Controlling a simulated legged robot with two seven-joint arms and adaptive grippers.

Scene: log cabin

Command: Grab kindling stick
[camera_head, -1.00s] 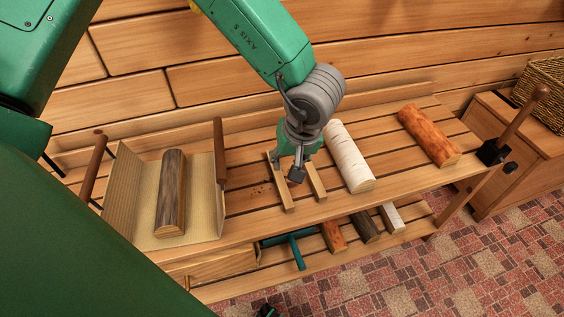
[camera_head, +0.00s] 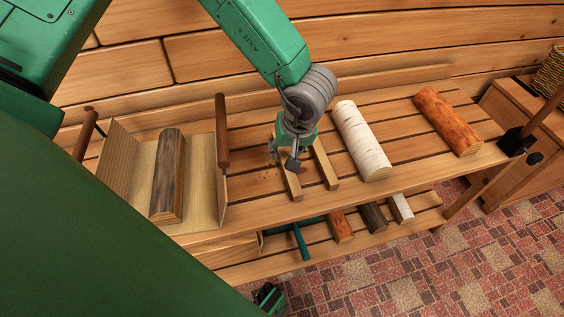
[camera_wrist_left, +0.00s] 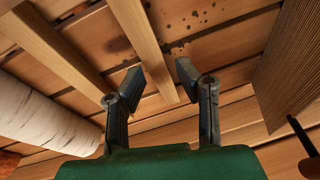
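Two thin pale kindling sticks lie side by side on the slatted bench. The left stick (camera_head: 293,187) is under my left gripper, and the right stick (camera_head: 326,166) lies just beside it. My left gripper (camera_head: 283,157) points down with its fingers apart around the far part of the left stick. In the left wrist view, that stick (camera_wrist_left: 143,42) runs between the two open fingertips (camera_wrist_left: 159,79) with gaps on both sides. The other stick (camera_wrist_left: 62,50) lies outside the fingers, to the left.
A birch log (camera_head: 362,140) and an orange-brown log (camera_head: 447,120) lie to the right. A wooden carrier (camera_head: 205,165) with a dark log (camera_head: 167,180) stands left. More logs and a teal-handled tool (camera_head: 301,242) are on the lower shelf. A wooden cabinet (camera_head: 517,130) stands right.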

